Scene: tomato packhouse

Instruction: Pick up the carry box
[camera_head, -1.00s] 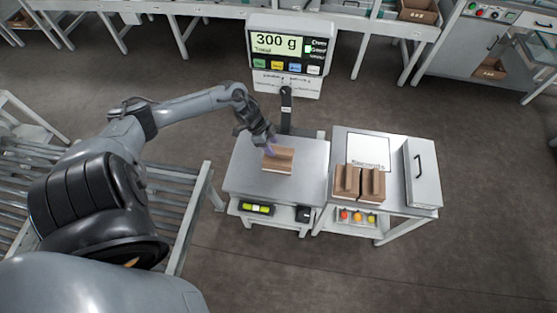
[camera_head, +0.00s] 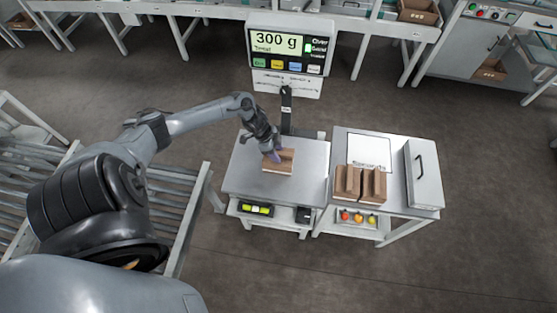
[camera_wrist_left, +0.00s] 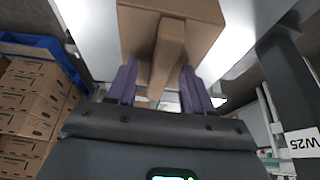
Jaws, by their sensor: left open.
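The carry box (camera_head: 280,165) is a brown cardboard box with a raised ridge handle along its top. It stands on the grey weighing table in the head view. My left gripper (camera_head: 272,156) is at the top of this box, at its left part. In the left wrist view the box (camera_wrist_left: 205,22) fills the top, and its handle (camera_wrist_left: 168,50) lies between the two purple fingers of the gripper (camera_wrist_left: 158,85). The fingers are open, with a gap on each side of the handle. My right gripper is not in view.
The weighing table (camera_head: 240,180) has a scale display (camera_head: 288,45) on a post behind it, reading 300 g. A roller conveyor (camera_head: 170,200) lies to the left.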

